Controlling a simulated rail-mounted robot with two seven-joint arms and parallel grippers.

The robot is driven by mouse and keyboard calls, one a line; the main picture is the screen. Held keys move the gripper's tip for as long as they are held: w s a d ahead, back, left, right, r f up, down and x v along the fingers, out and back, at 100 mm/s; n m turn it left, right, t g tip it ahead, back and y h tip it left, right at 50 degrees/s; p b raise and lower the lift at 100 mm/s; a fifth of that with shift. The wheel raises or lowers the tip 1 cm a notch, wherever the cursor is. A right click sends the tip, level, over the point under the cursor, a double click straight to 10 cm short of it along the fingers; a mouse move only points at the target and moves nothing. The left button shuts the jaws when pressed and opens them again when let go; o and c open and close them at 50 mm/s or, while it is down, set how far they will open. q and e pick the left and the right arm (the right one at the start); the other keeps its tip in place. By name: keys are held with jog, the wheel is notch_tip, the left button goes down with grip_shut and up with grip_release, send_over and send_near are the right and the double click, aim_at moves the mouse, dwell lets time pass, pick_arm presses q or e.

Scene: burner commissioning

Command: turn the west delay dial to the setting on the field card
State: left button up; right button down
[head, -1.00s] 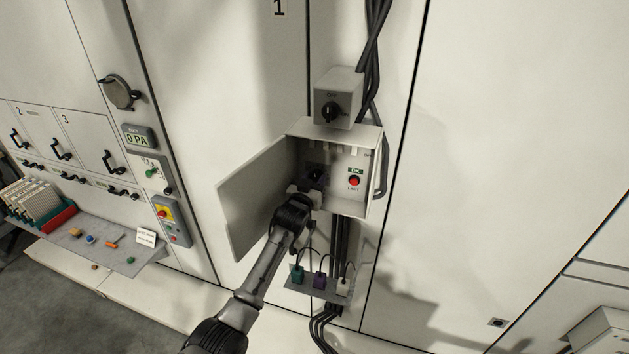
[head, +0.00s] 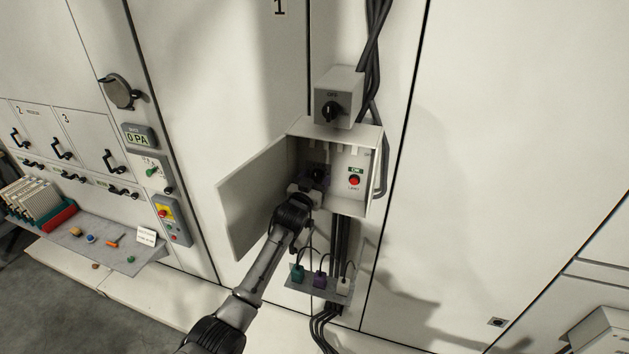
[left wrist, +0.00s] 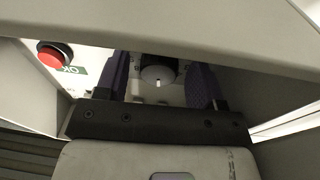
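A dark round dial (head: 319,173) sits inside the open grey wall box (head: 350,207), partly hidden by my left gripper (head: 309,184). In the left wrist view the dial (left wrist: 158,73) has a pale mark on its face. It lies between my two purple-padded fingers, with a gap on each side. The left gripper is open around the dial and does not visibly touch it. The dial's scale cannot be read. A small white card (head: 147,237) stands on the shelf at left; its writing is too small to read. My right gripper is not in view.
The box door (head: 250,195) hangs open to the left of my arm. A red button (head: 354,180) sits right of the dial. A switch box (head: 338,100) marked OFF is above. A bracket with several plugs (head: 318,284) and cables is below.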

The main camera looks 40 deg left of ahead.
pick_arm(q)
jog(key=shift+s, duration=0.15)
jog(key=shift+s+d, duration=0.1)
jog(key=shift+s, duration=0.15)
jog(key=b+v, duration=0.2)
jog(key=v, duration=1.1)
jog(key=shift+b, duration=0.3)
